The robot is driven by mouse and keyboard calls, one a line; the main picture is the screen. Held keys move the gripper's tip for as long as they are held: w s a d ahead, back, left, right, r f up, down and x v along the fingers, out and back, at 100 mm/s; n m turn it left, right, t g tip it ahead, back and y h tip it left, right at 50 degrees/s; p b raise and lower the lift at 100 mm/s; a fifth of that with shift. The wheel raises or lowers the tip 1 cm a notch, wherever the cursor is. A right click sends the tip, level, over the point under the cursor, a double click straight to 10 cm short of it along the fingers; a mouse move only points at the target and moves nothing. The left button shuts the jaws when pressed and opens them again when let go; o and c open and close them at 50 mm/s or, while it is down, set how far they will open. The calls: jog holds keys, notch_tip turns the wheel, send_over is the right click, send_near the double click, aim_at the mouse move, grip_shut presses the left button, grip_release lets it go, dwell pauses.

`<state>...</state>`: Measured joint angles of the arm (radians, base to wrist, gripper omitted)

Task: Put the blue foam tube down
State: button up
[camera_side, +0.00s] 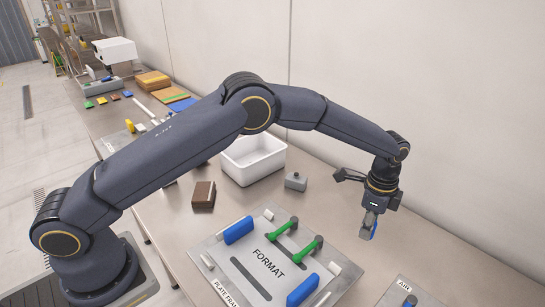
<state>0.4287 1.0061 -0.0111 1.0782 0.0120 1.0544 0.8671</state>
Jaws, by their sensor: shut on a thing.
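My gripper (369,228) points down above the bench at the right, beyond the right edge of the format plate.
The plate (236,268) marked FORMAT carries two green handles (308,248), blue blocks (239,230) and white pieces. A white bin (252,158), a grey block (296,181) and a brown block (203,195) stand behind it. A smaller plate (405,296) lies at front right.

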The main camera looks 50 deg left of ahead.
send_over(371, 250)
jog(key=f, duration=0.4)
jog(key=shift+s+a+f, duration=0.1)
jog(key=shift+s+f, duration=0.15)
jog(key=shift+f, duration=0.05)
jog(key=shift+w+f, duration=0.2)
jog(key=shift+f, duration=1.45)
jog(key=shift+f, duration=0.2)
jog(key=o, duration=0.9)
jog(key=shift+o, duration=0.2)
